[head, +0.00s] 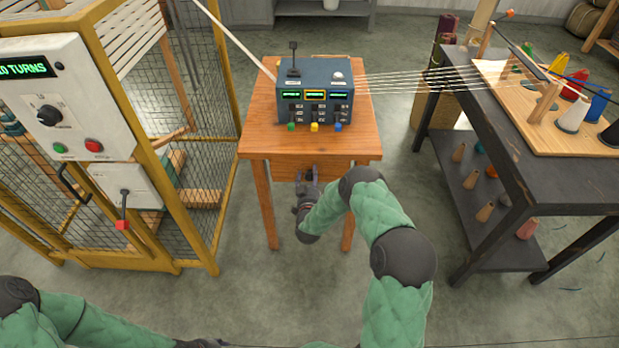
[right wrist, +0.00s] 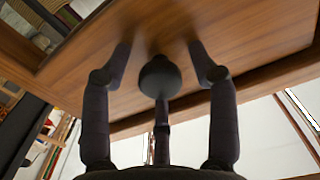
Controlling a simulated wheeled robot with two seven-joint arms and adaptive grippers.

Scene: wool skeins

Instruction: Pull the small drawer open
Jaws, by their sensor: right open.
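The small wooden drawer (head: 328,172) sits under the top of the wooden table. Its front (right wrist: 250,35) fills the upper part of the right wrist view, with a round dark knob (right wrist: 160,77) on it. My right gripper (head: 306,172) is at the drawer front, partly hiding it in the head view. In the right wrist view its two fingers (right wrist: 159,50) stand open on either side of the knob, with a visible gap to it on each side. The fingertips are close to the wood; I cannot tell whether they touch. My left arm shows at the bottom left, its gripper out of view.
A blue control box (head: 315,90) with levers and buttons stands on the table (head: 260,135). A yellow-framed mesh cage (head: 195,235) stands to the left. A dark rack (head: 500,140) with cones and stretched yarns stands to the right. The floor before the table is clear.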

